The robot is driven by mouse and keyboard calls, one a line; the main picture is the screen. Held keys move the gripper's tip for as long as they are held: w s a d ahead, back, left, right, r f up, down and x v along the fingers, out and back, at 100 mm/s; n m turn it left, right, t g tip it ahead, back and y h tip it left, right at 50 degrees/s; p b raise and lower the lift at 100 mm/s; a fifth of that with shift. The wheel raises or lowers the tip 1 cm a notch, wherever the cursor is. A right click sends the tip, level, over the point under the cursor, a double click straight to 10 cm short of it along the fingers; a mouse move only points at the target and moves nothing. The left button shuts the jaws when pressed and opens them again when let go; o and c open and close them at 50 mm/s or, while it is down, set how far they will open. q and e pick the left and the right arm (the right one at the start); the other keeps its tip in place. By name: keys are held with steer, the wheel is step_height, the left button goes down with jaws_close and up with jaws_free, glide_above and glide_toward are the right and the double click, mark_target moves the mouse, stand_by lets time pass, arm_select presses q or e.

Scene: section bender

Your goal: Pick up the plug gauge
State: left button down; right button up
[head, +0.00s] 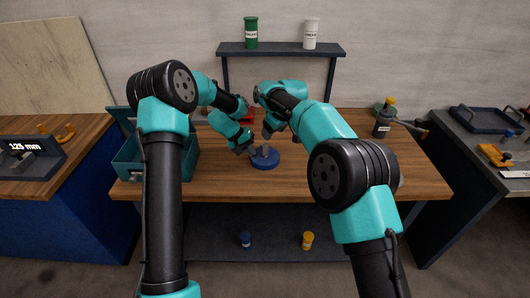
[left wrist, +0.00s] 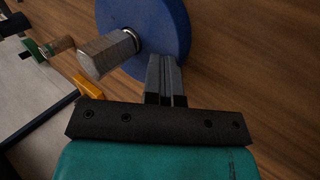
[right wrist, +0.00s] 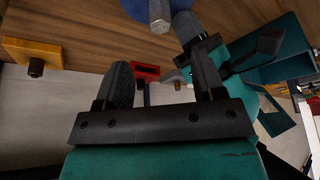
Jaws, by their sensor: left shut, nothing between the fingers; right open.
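A grey metal piece with a faceted grip, which may be the plug gauge (left wrist: 108,53), stands on a round blue base (head: 265,163) on the wooden bench. In the right wrist view the metal piece (right wrist: 159,16) shows at the top edge. My left gripper (left wrist: 164,62) is shut and empty, its fingertips over the blue base beside the metal piece, with a gap between them. My right gripper (right wrist: 163,75) is open and empty, just behind the base in the head view. Whether the left fingertips touch the base cannot be told.
A teal box (head: 185,160) stands at the bench's left. A red object (right wrist: 146,73) and a yellow block (right wrist: 32,52) show in the right wrist view. The front right of the bench is clear. My two arms are close together.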

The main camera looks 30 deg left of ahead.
mark_target(265, 145)
steer(key=shift+x, duration=2.65)
steer(key=shift+a+x, duration=0.15)
steer(key=shift+x, duration=1.15)
steer(key=shift+a+x, duration=0.1)
steer(key=shift+x, duration=1.25)
steer(key=shift+w+r, duration=0.1)
steer(key=shift+c, duration=0.3)
steer(key=c, duration=1)
steer(key=shift+r, duration=0.15)
step_height(265, 145, up, 10)
steer(key=shift+f, duration=0.1)
